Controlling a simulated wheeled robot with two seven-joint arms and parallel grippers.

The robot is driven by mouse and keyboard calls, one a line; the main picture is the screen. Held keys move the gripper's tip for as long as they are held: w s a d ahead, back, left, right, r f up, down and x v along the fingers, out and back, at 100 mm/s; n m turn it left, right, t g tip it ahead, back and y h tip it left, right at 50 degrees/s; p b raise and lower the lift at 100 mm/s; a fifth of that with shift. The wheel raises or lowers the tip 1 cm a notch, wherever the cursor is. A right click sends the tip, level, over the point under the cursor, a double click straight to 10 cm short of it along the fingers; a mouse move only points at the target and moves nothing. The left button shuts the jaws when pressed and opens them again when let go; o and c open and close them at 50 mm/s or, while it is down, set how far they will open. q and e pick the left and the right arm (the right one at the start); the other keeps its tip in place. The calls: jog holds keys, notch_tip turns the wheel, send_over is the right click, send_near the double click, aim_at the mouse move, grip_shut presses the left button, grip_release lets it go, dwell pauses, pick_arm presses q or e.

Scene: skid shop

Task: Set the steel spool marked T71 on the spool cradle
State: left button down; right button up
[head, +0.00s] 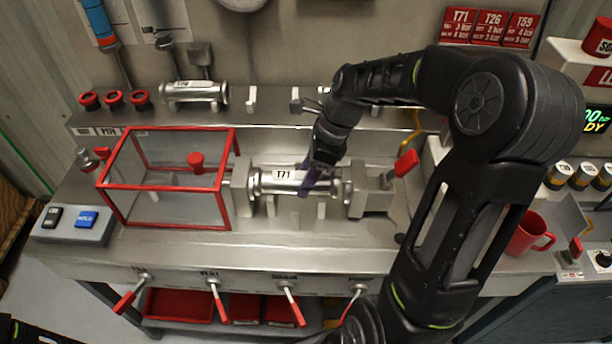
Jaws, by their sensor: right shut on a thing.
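The steel spool marked T71 (268,181) lies level, its label facing me, between two grey end blocks on the bench. My right gripper (308,184) reaches down from above and is shut on the spool's right part, just right of the label. The spool cradle's short uprights (320,209) show just below and in front of the spool. I cannot tell whether the spool touches them or hangs slightly above. The gripper hides part of the spool's right end. My left gripper is not in view.
A red-framed clear guard box (166,224) stands left of the spool. The right end block (372,199) has a red-handled lever (406,163). Another steel spool (194,92) rests on the back shelf. A button box (72,226) and a red mug (528,234) flank the bench.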

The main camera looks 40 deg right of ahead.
jog(key=shift+f, duration=0.35)
dwell(0.5)
jog(key=o, duration=1.1)
jog(key=shift+o, duration=0.2)
jog(key=o, duration=0.6)
jog(key=shift+c, duration=0.2)
jog(key=shift+r, duration=0.1)
jog(key=shift+r+p, duration=1.35)
jog(key=shift+p, duration=0.2)
